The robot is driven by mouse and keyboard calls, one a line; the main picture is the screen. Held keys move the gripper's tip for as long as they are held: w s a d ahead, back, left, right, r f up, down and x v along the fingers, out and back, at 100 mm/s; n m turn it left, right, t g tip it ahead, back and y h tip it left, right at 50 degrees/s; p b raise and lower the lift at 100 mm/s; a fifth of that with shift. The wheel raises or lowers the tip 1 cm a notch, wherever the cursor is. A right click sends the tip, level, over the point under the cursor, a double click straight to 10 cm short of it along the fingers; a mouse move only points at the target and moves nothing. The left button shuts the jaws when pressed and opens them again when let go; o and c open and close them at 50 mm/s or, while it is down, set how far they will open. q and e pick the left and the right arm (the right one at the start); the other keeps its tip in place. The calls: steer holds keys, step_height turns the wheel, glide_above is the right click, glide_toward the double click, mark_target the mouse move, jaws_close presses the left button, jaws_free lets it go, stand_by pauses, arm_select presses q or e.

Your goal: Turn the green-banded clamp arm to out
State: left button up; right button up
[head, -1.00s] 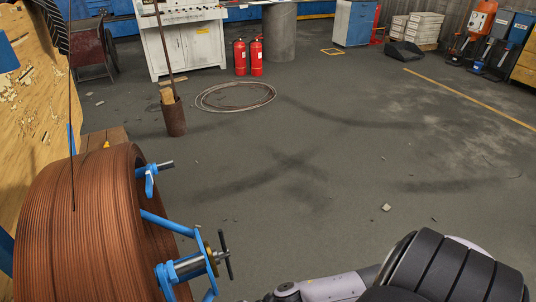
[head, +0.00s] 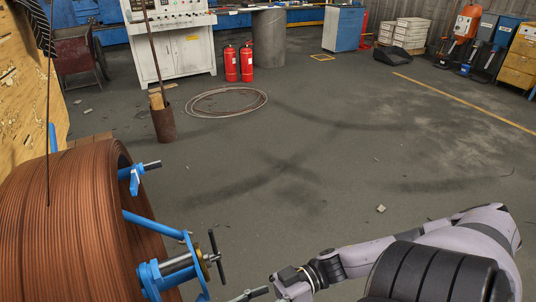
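A large coil of brown pipe (head: 70,225) fills the lower left on a blue-framed reel. A blue clamp piece (head: 136,178) with a threaded steel rod sticks out at its upper right. Below it are a blue bar (head: 152,224) and a blue hub (head: 160,278) with a brass-coloured disc and a black T-handle (head: 217,257). I see no green band on any of these parts. My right gripper (head: 252,295) comes in low from the right, just right of the hub and apart from it. Its fingers are small and partly cut off by the bottom edge. My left gripper is not in view.
A wooden panel (head: 25,100) stands behind the coil at left. A rusty pot (head: 163,122) with a tall rod, a loose wire ring (head: 226,102) and two red extinguishers (head: 247,62) stand farther back.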

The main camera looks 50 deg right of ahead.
steer(key=w+d+f+m+t+h+p, duration=0.1)
steer(key=w+d+f+m+t+h, duration=0.1)
steer(key=d+f, duration=0.4)
steer(key=w+d+f+m+t+h+p, duration=0.1)
steer(key=w+d+f+m+t+h, duration=0.1)
steer(key=w+d+f+t+h, duration=0.2)
steer(key=shift+w+d+f+h, duration=0.3)
steer(key=shift+d+f+h, duration=0.9)
steer(key=shift+d+f, duration=0.85)
steer(key=shift+a+f, duration=0.25)
steer(key=shift+a, duration=0.1)
steer(key=shift+c, duration=0.5)
